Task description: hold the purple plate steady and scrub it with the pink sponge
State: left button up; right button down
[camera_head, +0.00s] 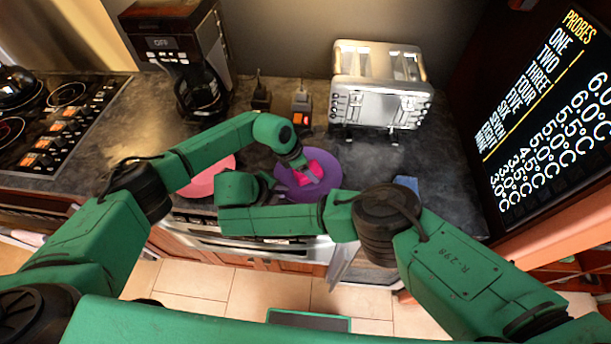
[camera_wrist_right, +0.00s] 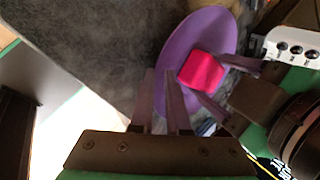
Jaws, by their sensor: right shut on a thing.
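The purple plate (camera_head: 333,181) is near the counter's front edge. It also shows in the right wrist view (camera_wrist_right: 222,28). My right gripper (camera_head: 284,189) is shut on the plate's near-left rim; its fingers show in the right wrist view (camera_wrist_right: 160,88), one on each side of the rim. The pink sponge (camera_head: 327,161) is on the plate's face, and it shows in the right wrist view (camera_wrist_right: 201,70). My left gripper (camera_head: 307,174) reaches down from above with its fingers on two sides of the sponge, shut on it. The fingers partly hide the sponge.
A pink plate (camera_head: 212,181) lies to the left, partly behind my arms. A silver toaster (camera_head: 380,85), a coffee maker (camera_head: 185,60) and a stove (camera_head: 45,125) stand around the counter. A blue item (camera_head: 407,183) lies right of the plate. Dark counter is clear between plate and toaster.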

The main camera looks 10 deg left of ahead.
pick_arm(q)
jog(key=shift+s+d, duration=0.1)
jog(key=shift+d, duration=0.05)
pick_arm(e)
jog(key=shift+s+a+f, duration=0.2)
jog(key=shift+s, duration=0.05)
pick_arm(q)
jog(key=r, duration=0.5)
jog(key=shift+w+r, duration=0.2)
jog(key=shift+r, duration=0.15)
pick_arm(e)
jog(key=shift+w+d, duration=0.15)
jog(key=shift+w, duration=0.15)
pick_arm(q)
jog(key=a, duration=0.9)
jog(key=shift+d, duration=0.1)
pick_arm(e)
jog(key=c, duration=0.8)
grip_release()
jog(key=shift+d, duration=0.1)
pick_arm(q)
jog(key=shift+w, duration=0.1)
pick_arm(e)
jog(key=shift+s+r, duration=0.1)
jog(key=shift+r, duration=0.2)
jog(key=v, duration=1.1)
jog(key=shift+r, duration=0.3)
